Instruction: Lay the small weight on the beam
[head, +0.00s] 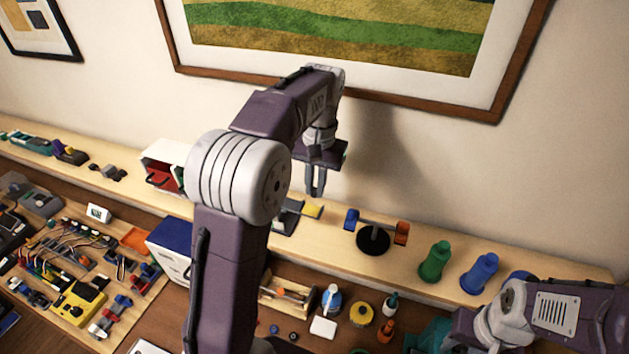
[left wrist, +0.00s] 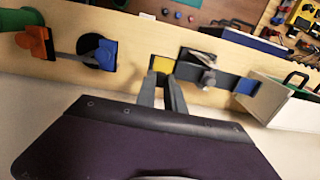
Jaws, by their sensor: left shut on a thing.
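My left gripper (head: 316,190) points down above the wooden shelf, with its fingers close together. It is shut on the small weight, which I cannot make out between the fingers. In the left wrist view the fingertips (left wrist: 160,80) appear just in front of a yellow pad (left wrist: 162,65). That pad is at one end of a grey beam (left wrist: 188,71) with a blue pad (left wrist: 247,87) at its other end. In the head view the yellow pad (head: 312,211) shows below and beside the fingers. My right arm is at the lower right; its gripper (head: 464,328) shows no clear fingers.
A stand with blue and orange ends (head: 375,238) is right of the beam. Green (head: 436,262) and blue (head: 480,273) bottle shapes stand further right. A white box with red inside (head: 163,168) is at left. Small parts crowd the lower bench.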

